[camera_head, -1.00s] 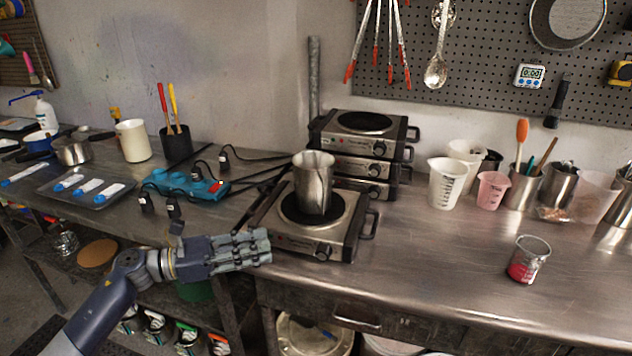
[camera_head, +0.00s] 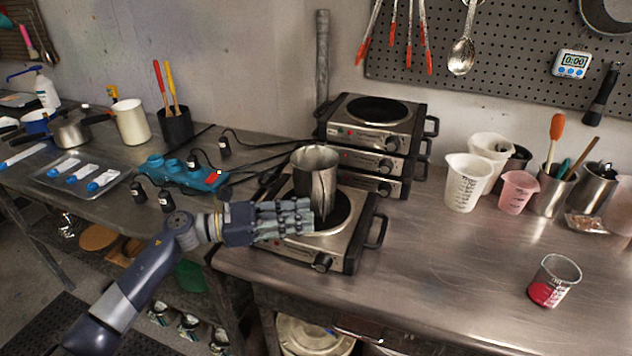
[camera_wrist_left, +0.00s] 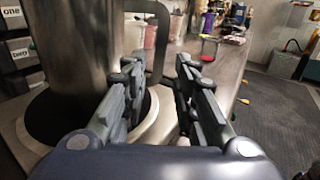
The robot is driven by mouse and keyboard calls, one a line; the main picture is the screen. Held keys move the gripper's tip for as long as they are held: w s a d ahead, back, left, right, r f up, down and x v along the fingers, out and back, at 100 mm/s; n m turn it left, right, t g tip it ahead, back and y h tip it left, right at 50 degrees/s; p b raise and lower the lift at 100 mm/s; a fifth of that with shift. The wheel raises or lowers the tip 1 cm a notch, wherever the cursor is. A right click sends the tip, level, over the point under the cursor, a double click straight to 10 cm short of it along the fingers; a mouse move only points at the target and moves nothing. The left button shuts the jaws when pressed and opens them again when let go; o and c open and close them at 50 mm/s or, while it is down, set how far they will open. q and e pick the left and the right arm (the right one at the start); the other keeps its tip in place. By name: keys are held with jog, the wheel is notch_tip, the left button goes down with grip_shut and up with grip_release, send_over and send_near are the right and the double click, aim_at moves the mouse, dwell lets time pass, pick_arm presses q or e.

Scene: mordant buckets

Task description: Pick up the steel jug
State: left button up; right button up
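The steel jug (camera_head: 315,182) stands upright on the front single hot plate (camera_head: 345,232). In the left wrist view the jug (camera_wrist_left: 72,55) fills the left side, and its dark handle (camera_wrist_left: 163,40) sticks out to the right, just beyond the fingertips. My left gripper (camera_head: 303,215) is in front of the jug's lower part in the head view, covering some of its base. In the wrist view my left gripper (camera_wrist_left: 158,72) has its fingers apart with nothing between them. I cannot tell whether a finger touches the jug. My right gripper is not in view.
Stacked hot plates (camera_head: 375,140) stand behind the jug. A blue power strip (camera_head: 180,172) and cables lie to the left. White measuring cups (camera_head: 466,185), a pink cup (camera_head: 517,192) and a beaker of red liquid (camera_head: 553,282) stand to the right.

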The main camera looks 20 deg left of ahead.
aim_at(323, 221)
pick_arm(q)
jog(key=shift+w+d, duration=0.25)
jog(key=p+x, duration=0.3)
jog(key=x, duration=0.1)
jog(key=shift+d+r, duration=0.1)
jog(key=shift+r, duration=0.2)
jog(key=shift+w+d+f, duration=0.1)
jog(key=shift+d, duration=0.15)
jog(key=shift+w+d+f, duration=0.1)
jog(key=shift+c, duration=0.3)
jog(key=c, duration=0.4)
grip_shut()
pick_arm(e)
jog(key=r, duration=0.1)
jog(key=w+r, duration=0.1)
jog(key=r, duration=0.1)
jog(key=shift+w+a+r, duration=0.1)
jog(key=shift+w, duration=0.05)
